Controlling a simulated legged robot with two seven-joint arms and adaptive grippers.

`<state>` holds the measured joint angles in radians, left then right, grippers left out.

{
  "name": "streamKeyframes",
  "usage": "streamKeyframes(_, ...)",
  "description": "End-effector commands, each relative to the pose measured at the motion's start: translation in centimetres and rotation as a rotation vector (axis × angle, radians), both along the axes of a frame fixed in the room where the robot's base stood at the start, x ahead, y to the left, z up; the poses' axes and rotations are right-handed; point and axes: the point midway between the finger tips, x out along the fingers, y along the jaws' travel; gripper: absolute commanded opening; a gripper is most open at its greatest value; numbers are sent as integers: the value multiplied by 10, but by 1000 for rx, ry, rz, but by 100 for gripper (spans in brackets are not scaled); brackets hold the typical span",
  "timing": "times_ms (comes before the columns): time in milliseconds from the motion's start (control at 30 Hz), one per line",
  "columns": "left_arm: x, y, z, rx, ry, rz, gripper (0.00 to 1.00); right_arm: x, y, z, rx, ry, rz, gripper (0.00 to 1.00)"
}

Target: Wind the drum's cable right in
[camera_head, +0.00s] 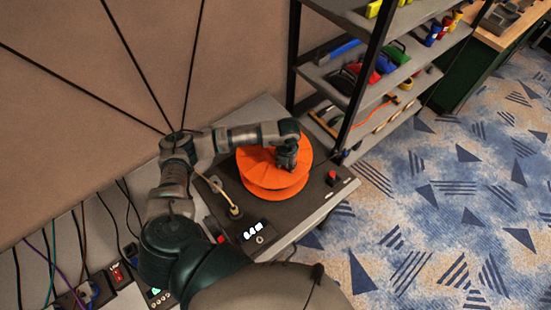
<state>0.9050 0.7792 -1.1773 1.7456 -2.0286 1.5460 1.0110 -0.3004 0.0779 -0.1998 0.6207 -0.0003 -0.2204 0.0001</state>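An orange cable drum (260,192) lies flat on a dark-topped bench unit, with its round upper flange facing up. My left gripper (287,164) points down at the upper flange, right of the drum's centre; whether its fingers are closed on a part of the drum is too small to tell. A pale cord (221,191) runs on the dark top just left of the drum and ends at a small light-coloured piece (236,212). The cord's link to the drum is hidden. My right gripper is not in view.
A small lit display (253,231) sits in front of the drum, and a red button (331,178) to its right. A shelf rack (368,80) with tools and coloured containers stands behind on the right. Several cables hang at the left. The patterned carpet (440,220) at right is clear.

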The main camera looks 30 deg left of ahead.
Motion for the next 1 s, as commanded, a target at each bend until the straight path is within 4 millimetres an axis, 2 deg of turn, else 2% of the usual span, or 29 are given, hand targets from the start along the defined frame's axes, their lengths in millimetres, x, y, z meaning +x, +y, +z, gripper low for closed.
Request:
streamKeyframes(67,0,3,-2,6,1,5,54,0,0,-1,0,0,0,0)
streamKeyframes(433,3,1,4,2,-4,3,54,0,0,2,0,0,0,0)
streamKeyframes(1000,4,1,65,1,-6,3,54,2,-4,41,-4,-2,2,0)
